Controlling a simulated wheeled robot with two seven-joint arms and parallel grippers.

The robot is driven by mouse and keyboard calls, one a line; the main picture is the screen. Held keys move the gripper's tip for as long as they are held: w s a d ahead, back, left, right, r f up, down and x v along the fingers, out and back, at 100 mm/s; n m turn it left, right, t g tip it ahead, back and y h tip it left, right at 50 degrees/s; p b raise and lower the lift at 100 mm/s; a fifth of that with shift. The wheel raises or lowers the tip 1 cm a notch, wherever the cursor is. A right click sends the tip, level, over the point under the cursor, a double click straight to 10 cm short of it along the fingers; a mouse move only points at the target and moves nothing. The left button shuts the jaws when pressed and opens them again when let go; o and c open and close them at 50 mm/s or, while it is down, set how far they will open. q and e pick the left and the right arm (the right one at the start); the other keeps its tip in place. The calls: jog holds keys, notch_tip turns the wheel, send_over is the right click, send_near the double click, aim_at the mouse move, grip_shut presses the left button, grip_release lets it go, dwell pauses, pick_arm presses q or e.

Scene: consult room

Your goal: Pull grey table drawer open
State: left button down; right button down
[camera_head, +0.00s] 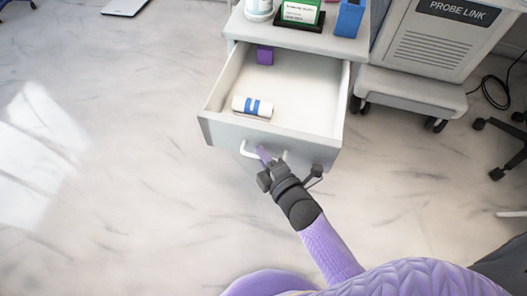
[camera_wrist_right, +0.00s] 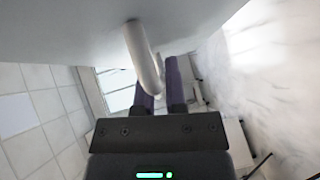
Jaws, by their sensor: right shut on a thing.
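The grey table (camera_head: 318,40) stands at the top middle of the head view. Its drawer (camera_head: 222,128) is pulled well out toward me, with its inside showing. A white curved handle (camera_head: 249,150) is on the drawer front. My right gripper (camera_head: 264,157) is at this handle, shut on it. In the right wrist view the handle (camera_wrist_right: 143,60) comes down from the drawer front (camera_wrist_right: 75,25) to the two purple fingers (camera_wrist_right: 160,95) of my right gripper; the exact contact is partly hidden. My left gripper is not in view.
In the drawer lie a white roll with blue bands (camera_head: 253,106) and a purple item (camera_head: 265,55). A green-labelled box (camera_head: 300,12) and a blue container (camera_head: 349,18) stand on the table top. A wheeled grey machine (camera_head: 430,45) stands to the right.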

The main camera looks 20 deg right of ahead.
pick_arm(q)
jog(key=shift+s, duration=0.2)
pick_arm(e)
jog(key=c, duration=0.8)
grip_release()
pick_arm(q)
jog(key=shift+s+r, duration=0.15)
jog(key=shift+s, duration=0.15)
pick_arm(e)
jog(key=shift+o, duration=0.6)
pick_arm(q)
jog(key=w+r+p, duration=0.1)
jog(key=p, duration=0.1)
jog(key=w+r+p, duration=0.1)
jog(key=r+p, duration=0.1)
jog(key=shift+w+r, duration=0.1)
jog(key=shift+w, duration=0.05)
pick_arm(e)
jog(key=v, duration=1)
jog(key=shift+f, duration=0.1)
